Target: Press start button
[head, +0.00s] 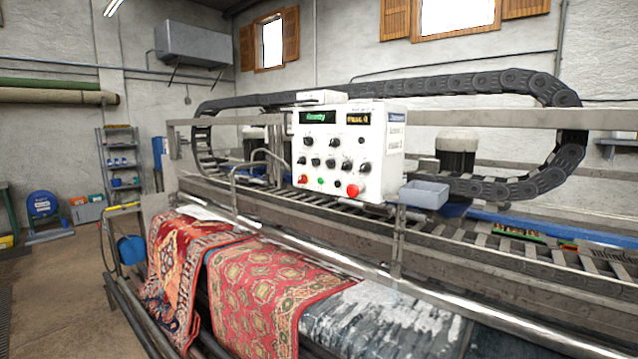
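A white control panel (345,150) stands on the rug scrubbing machine in the middle of the head view. Its left display reads "Ready" in green, and a second display beside it shows amber text. Below are several black knobs. Along the bottom are a small red button (303,179), a small green button (320,181), more dark knobs and a large red mushroom button (353,190). The labels are too small to read, so I cannot confirm which is the start button. Neither of my grippers shows.
Red patterned rugs (270,290) and a worn blue-grey rug (380,320) hang over the machine's front. A metal rail (300,253) runs before the panel. A grey tray (424,194) sits right of the panel. The floor at left (50,290) is mostly clear.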

